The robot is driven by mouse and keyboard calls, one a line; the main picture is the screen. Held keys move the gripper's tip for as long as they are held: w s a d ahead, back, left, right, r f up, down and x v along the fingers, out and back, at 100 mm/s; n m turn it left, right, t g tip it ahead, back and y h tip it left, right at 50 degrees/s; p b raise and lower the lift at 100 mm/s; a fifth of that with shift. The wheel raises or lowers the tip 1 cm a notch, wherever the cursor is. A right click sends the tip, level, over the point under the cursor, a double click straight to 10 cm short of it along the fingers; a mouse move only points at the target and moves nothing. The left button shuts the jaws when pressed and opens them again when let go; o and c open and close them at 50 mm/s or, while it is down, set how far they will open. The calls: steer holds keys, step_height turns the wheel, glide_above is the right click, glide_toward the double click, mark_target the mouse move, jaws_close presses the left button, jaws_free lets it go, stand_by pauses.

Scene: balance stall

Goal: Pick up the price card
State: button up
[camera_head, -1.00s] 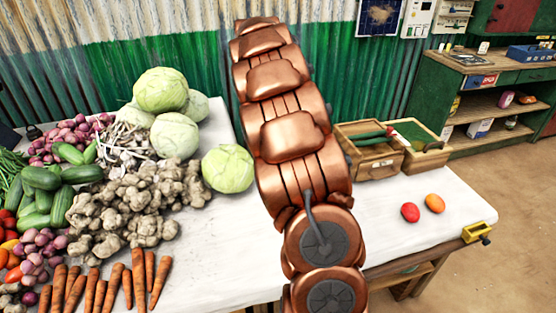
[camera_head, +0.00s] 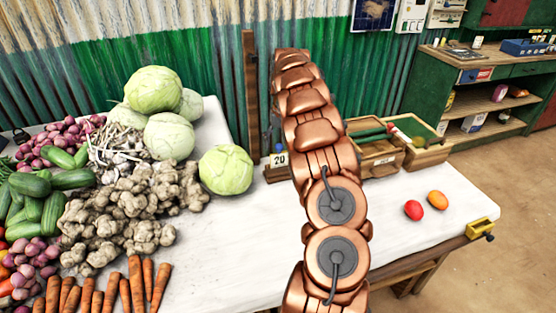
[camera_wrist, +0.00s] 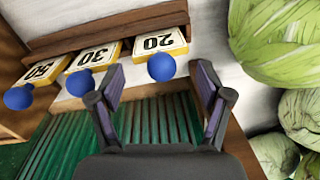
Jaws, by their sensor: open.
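Three price cards stand side by side in a wooden rack (camera_wrist: 120,22), upside down in the wrist view. The card marked 20 (camera_wrist: 152,43), the card marked 30 (camera_wrist: 92,57) and the card marked 50 (camera_wrist: 40,73) are white with yellow edges. Each has a blue ball knob. In the head view, the 20 card (camera_head: 279,160) shows left of my arm; the others are hidden. My gripper (camera_wrist: 161,82) is open and empty. The 20 card's blue knob (camera_wrist: 161,67) appears between its fingertips; I cannot tell whether they touch.
A cabbage (camera_head: 226,169) sits on the white table (camera_head: 225,250) left of the rack, near my gripper in the wrist view. Wooden boxes (camera_head: 378,160) stand right of my arm. A wooden post (camera_head: 251,95) rises behind the rack. The front middle of the table is clear.

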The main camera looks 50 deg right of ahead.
mark_target(279, 155)
steer(key=shift+s+a+f, duration=0.1)
steer(key=shift+s+f, duration=0.1)
steer(key=shift+f, duration=0.4)
steer(key=shift+w+a+f+p, duration=0.15)
steer(key=shift+f+p, duration=0.55)
steer(key=shift+f, duration=1.3)
steer(key=c, duration=0.7)
